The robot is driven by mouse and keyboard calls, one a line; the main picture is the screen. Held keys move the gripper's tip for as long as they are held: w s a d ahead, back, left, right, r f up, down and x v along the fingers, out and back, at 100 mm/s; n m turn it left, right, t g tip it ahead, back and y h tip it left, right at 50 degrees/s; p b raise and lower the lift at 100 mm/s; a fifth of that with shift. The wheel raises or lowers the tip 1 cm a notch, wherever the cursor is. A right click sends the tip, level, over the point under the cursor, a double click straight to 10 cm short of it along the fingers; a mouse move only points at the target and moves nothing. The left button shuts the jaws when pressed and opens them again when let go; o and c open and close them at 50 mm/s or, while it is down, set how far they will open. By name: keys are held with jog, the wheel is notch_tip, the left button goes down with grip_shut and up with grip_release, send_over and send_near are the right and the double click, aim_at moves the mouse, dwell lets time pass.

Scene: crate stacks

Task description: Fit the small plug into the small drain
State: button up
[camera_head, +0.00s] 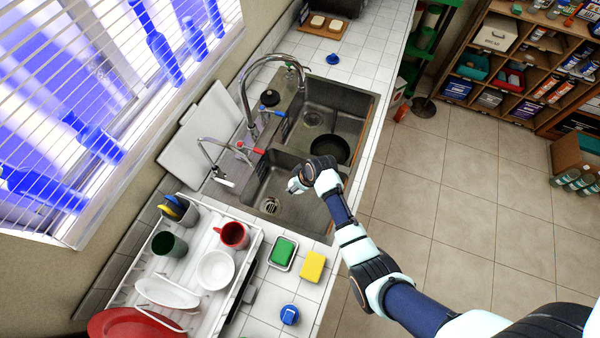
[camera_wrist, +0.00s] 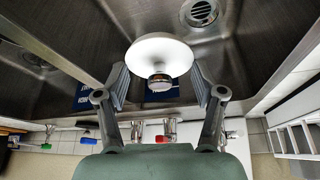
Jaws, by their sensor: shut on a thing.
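My gripper (camera_head: 297,184) is over the near sink basin in the head view. In the wrist view its two fingers (camera_wrist: 160,90) are closed on the small plug (camera_wrist: 160,52), a white round disc with a metallic stem part. The finger pads are on either side of the stem, and the plug is held up in the air. The small drain (camera_head: 271,205) is a round grate in the near basin floor, to the lower left of my gripper. A round drain grate also shows in the wrist view (camera_wrist: 201,13), beyond the plug and apart from it.
The far basin has another drain (camera_head: 312,118) and a black pan (camera_head: 329,150). A dish rack (camera_head: 208,258), green sponge (camera_head: 283,252) and yellow sponge (camera_head: 312,266) are on the near counter.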

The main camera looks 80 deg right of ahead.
jog(key=w+f+b, duration=0.1)
jog(key=f+b, duration=0.2)
jog(key=f, duration=0.1)
jog(key=w+a+f+b, duration=0.1)
jog(key=w+f+b, duration=0.1)
jog(key=f+b, duration=0.1)
jog(key=w+f+b, duration=0.2)
jog(key=f+b, duration=0.2)
jog(key=b, duration=0.1)
jog(key=shift+w+a+f, duration=0.1)
jog(key=shift+a+f, duration=0.25)
jog(key=shift+a, duration=0.05)
jog(key=b, duration=0.3)
send_over(269, 206)
jog(key=s, duration=0.2)
notch_tip(269, 206, down, 3)
jog(key=shift+s+a+r, duration=0.1)
jog(key=shift+w+a+f+b, duration=0.2)
jog(key=shift+w+f+b, duration=0.1)
jog(key=shift+w, duration=0.35)
jog(key=shift+f+b, duration=0.9)
jog(key=shift+f, duration=0.55)
jog(key=o, duration=1.3)
jog(key=shift+f, duration=0.2)
jog(key=shift+o, duration=0.2)
jog(key=shift+s+a, duration=0.1)
jog(key=v, duration=0.8)
jog(key=shift+r, duration=0.35)
